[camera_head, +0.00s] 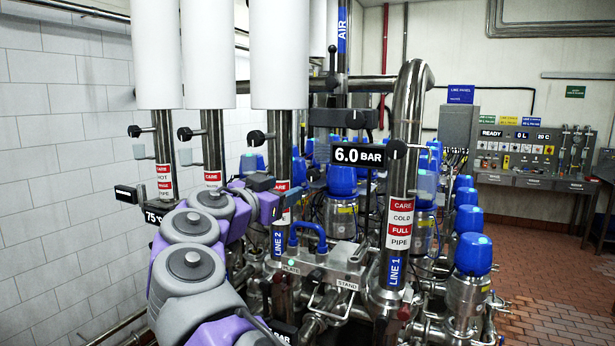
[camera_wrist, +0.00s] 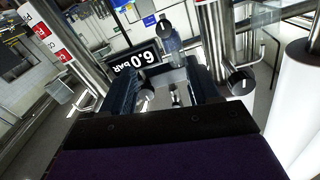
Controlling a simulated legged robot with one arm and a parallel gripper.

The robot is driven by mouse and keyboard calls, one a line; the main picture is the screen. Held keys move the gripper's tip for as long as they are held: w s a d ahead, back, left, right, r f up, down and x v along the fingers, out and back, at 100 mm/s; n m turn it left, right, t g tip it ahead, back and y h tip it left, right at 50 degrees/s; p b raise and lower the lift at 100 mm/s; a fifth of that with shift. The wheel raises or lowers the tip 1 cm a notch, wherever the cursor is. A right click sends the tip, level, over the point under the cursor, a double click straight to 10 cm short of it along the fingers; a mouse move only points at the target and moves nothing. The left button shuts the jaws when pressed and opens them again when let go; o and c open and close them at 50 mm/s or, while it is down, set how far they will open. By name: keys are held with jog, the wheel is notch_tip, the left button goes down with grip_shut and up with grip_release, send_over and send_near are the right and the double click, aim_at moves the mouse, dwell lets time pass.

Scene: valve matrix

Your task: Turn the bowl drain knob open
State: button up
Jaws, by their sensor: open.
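No label for a bowl drain knob is readable, so I cannot tell which knob it is. In the wrist view, a round black knob with a white mark (camera_wrist: 165,27) shows beyond my fingers, and another (camera_wrist: 240,82) is on a steel pipe to the right. A further dark round knob (camera_wrist: 147,95) shows between my fingers, by the left one. My gripper (camera_wrist: 166,88) is open, with its dark fingers apart and nothing visibly held. In the head view, my arm's dark end is by the LINE 2 pipe, left of the 6.0 BAR display (camera_head: 358,155).
White-sleeved pipes (camera_head: 280,55) stand close behind my arm. Several blue-capped valves (camera_head: 473,254) crowd the right. A control panel (camera_head: 535,150) is farther back. Tiled floor (camera_head: 555,315) is clear at right.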

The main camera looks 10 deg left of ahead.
aim_at(311, 175)
jog(key=shift+y, duration=0.3)
jog(key=p+x, duration=0.1)
jog(key=x, duration=0.4)
jog(key=p+x, duration=0.2)
jog(key=x, duration=0.3)
jog(key=a+p+x, duration=0.1)
jog(key=x, duration=0.4)
jog(key=shift+w+p, duration=0.3)
jog(key=shift+w, duration=0.1)
jog(key=shift+w+d, duration=0.6)
jog(key=shift+w, duration=0.2)
jog(key=shift+a, duration=0.1)
jog(key=c, duration=0.3)
jog(key=shift+s, duration=0.1)
jog(key=c, duration=0.7)
